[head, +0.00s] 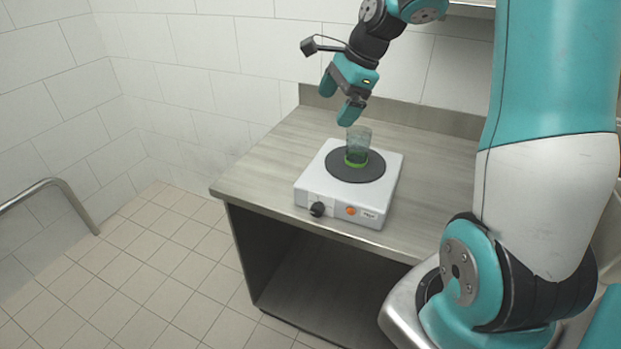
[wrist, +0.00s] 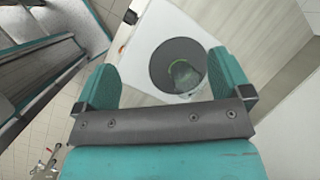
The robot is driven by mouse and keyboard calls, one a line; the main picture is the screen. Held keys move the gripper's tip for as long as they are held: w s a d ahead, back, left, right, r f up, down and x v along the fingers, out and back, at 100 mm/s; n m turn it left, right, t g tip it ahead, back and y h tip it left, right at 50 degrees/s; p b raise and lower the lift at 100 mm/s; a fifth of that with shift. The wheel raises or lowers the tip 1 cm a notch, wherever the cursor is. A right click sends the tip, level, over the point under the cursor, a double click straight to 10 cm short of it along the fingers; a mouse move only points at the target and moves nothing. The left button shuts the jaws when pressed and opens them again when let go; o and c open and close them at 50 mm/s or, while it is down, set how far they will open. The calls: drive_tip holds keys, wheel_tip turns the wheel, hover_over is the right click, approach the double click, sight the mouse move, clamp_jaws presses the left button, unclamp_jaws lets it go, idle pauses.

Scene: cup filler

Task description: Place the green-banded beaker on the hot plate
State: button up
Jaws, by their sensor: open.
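The green-banded beaker (head: 357,147) stands upright on the dark round plate of the white hot plate (head: 335,208). Its green band is low on the glass. In the wrist view the clear beaker (wrist: 184,77) shows on the dark disc of the hot plate (wrist: 146,36), between my fingers but beyond them. My gripper (head: 338,103) is open and empty, above the beaker and apart from it. Both fingers of my gripper (wrist: 165,78) show in the wrist view with a wide gap between them.
The hot plate stands on a grey wooden bench (head: 255,165) with an open space beneath. A black knob (head: 317,209) and an orange button (head: 351,211) are on its front. Tiled walls lie behind and left. A metal rail (head: 60,185) is at the far left. The bench top left of the hot plate is clear.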

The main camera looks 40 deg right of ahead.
drive_tip(key=s+a+r+n+g, duration=0.1)
drive_tip(key=s+a+r+n, duration=0.1)
drive_tip(key=s+a+n, duration=0.5)
drive_tip(key=s+a+r+n+g, duration=0.1)
drive_tip(key=s+a+n, duration=0.3)
drive_tip(key=a+n, duration=0.65)
drive_tip(key=s+a+n+g, duration=0.1)
drive_tip(key=s+a+n, duration=0.7)
drive_tip(key=s+n, duration=0.2)
drive_tip(key=shift+s+f+n+y, duration=0.15)
drive_tip(key=shift+s+n+y, duration=0.25)
drive_tip(key=shift+s, duration=0.6)
drive_tip(key=shift+a, duration=0.1)
drive_tip(key=shift+c, duration=0.2)
